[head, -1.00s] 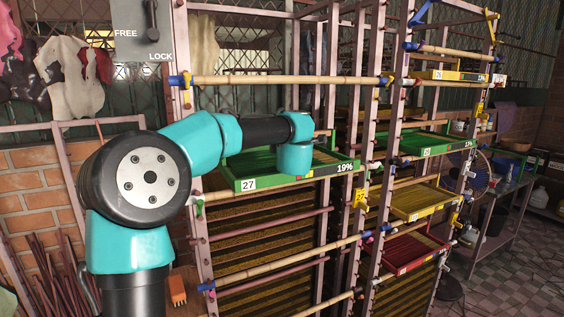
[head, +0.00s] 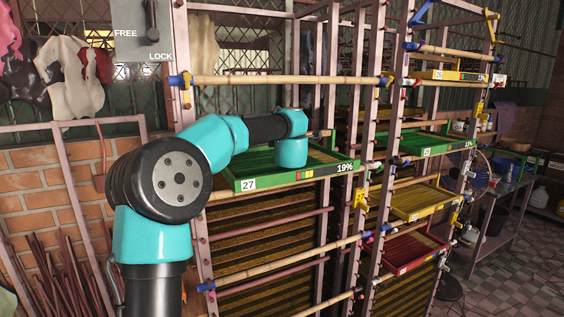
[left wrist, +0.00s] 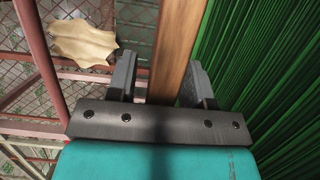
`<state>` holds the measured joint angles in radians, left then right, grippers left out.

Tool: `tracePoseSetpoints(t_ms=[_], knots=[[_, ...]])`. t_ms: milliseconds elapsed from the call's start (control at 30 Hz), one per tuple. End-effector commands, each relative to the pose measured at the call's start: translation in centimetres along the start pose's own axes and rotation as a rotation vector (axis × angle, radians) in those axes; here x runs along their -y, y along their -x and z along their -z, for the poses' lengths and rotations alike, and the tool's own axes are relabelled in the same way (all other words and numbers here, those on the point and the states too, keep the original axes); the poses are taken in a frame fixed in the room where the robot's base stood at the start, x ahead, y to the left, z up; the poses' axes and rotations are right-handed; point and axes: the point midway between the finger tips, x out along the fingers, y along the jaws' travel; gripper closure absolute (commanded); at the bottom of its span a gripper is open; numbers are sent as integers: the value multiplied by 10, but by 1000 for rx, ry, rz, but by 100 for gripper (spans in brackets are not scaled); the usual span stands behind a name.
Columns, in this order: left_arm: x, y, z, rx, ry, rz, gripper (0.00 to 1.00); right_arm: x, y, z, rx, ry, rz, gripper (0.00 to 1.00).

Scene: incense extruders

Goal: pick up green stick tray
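The green stick tray (head: 278,179), labelled 27 and 19%, sits in the near bay of the rack with green sticks inside. My left arm reaches over it from the left, its teal wrist above the tray's inside; the fingers do not show there. In the left wrist view my left gripper (left wrist: 157,75) has its two dark fingers apart on either side of a brown wooden bar, which looks like a tray edge. A gap shows between the left finger and the bar. Green sticks (left wrist: 265,75) fill the right side. My right gripper is not in view.
A bamboo pole (head: 285,80) crosses the rack above the tray, and another (head: 285,262) lies below. A second green tray (head: 440,149), a yellow tray (head: 420,208) and a red tray (head: 415,258) sit in the bay to the right. A FREE/LOCK lever (head: 152,22) is at upper left.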

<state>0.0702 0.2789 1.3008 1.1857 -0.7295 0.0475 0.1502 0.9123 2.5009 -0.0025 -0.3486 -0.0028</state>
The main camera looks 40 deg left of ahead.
Motion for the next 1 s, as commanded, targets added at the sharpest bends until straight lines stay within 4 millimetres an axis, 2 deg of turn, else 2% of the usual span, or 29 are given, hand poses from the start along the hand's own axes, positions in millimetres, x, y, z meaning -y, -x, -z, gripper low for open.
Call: tracePoseSetpoints(t_ms=[67,467,1000], knots=[[0,0,0,0,0,0,61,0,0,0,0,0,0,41],[0,0,0,0,0,0,99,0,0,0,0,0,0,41],[-4,0,0,-1,1,-2,100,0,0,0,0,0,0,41]])
